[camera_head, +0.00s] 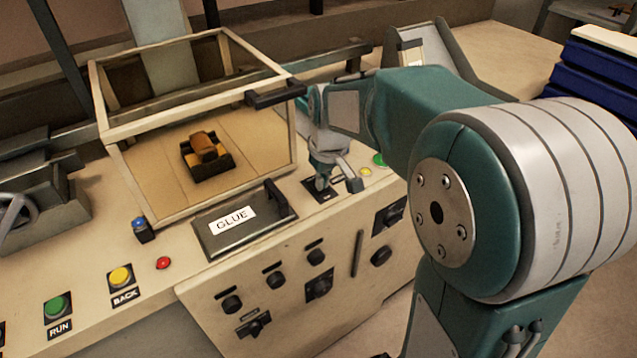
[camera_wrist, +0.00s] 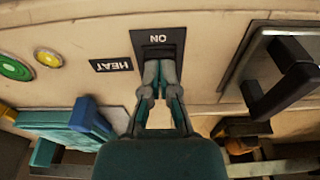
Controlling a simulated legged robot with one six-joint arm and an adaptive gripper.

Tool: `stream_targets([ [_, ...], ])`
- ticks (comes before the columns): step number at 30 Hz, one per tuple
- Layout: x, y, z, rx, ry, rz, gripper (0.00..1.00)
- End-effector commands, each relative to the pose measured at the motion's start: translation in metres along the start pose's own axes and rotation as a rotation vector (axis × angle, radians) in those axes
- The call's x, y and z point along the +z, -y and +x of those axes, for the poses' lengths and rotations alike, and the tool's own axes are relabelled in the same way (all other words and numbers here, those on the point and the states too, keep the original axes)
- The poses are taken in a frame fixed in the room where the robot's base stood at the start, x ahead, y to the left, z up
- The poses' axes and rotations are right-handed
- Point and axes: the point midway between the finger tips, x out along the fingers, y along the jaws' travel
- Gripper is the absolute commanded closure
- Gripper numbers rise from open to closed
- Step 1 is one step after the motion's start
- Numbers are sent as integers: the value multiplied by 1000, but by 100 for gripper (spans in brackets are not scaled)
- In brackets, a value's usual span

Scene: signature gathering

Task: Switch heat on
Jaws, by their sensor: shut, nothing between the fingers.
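The heat switch (camera_wrist: 162,50) is a black plate marked "ON", seen upside down in the wrist view, with a "HEAT" label (camera_wrist: 111,65) beside it. In the head view the switch plate (camera_head: 312,190) lies on the bench top, right of the glue lid, partly covered by my gripper. My gripper (camera_wrist: 160,68) points at the switch, its fingertips together and empty, over the lower part of the plate. It also shows in the head view (camera_head: 322,182). I cannot tell whether the tips touch the rocker, and they hide part of it.
A glass-sided box (camera_head: 200,125) with an orange and black part inside stands left of my gripper. The black "GLUE" lid (camera_head: 235,232) with a raised handle is near. Yellow (camera_head: 365,172) and green (camera_head: 379,159) buttons lie to the right. Knobs (camera_head: 318,287) cover the front panel.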

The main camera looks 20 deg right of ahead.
Motion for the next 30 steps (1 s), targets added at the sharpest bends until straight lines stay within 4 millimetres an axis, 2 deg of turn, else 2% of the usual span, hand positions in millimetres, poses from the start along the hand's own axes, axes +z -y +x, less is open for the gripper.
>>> stream_targets([
  [8,0,0,1,0,-1,0,100],
  [30,-8,0,-49,0,-1,0,100],
])
